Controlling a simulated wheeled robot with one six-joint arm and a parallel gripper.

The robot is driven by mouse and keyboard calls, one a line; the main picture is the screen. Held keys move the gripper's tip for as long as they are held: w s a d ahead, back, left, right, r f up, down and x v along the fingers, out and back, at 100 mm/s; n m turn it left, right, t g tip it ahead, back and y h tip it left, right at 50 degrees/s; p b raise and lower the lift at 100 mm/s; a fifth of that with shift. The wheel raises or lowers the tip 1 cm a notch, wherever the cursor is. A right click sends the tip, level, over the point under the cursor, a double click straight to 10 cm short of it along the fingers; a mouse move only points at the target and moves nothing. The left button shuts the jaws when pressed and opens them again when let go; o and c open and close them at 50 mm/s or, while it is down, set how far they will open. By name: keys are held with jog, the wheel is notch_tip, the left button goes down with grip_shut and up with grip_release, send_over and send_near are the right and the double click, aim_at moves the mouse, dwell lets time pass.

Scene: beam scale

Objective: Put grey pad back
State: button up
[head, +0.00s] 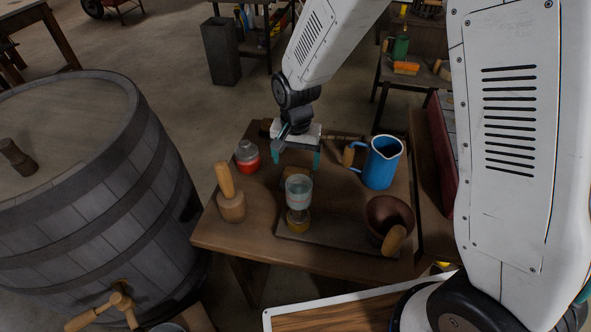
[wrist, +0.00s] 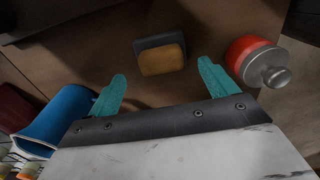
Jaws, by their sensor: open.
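In the wrist view a small block with a dark grey edge and a tan face (wrist: 161,58) lies on the brown table; it looks like the grey pad, though I cannot be sure. It sits just beyond and between my fingertips, with no finger touching it. In the head view it is mostly hidden near the glass and my gripper. My gripper (head: 297,158) points down over the back of the table, its teal fingers apart and empty; they also show in the wrist view (wrist: 162,74).
A red-filled jar (head: 247,158) and a blue jug (head: 382,162) flank my gripper. A large barrel (head: 95,190) is at left.

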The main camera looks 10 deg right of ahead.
aim_at(296, 173)
jog(key=s+d+r+n, duration=0.1)
jog(key=s+d+r, duration=0.4)
jog(key=r, duration=0.5)
jog(key=s+d+r+n, duration=0.1)
jog(key=s+d+r, duration=0.4)
jog(key=r, duration=0.5)
jog(key=s+d+r+n, duration=0.1)
jog(key=s+d+r, duration=0.1)
jog(key=s, duration=0.6)
jog(key=s+d+r+n+t, duration=0.1)
jog(key=s+d+r, duration=0.1)
jog(key=s+d, duration=0.3)
jog(key=shift+s+r, duration=0.2)
jog(key=shift+s, duration=1.45)
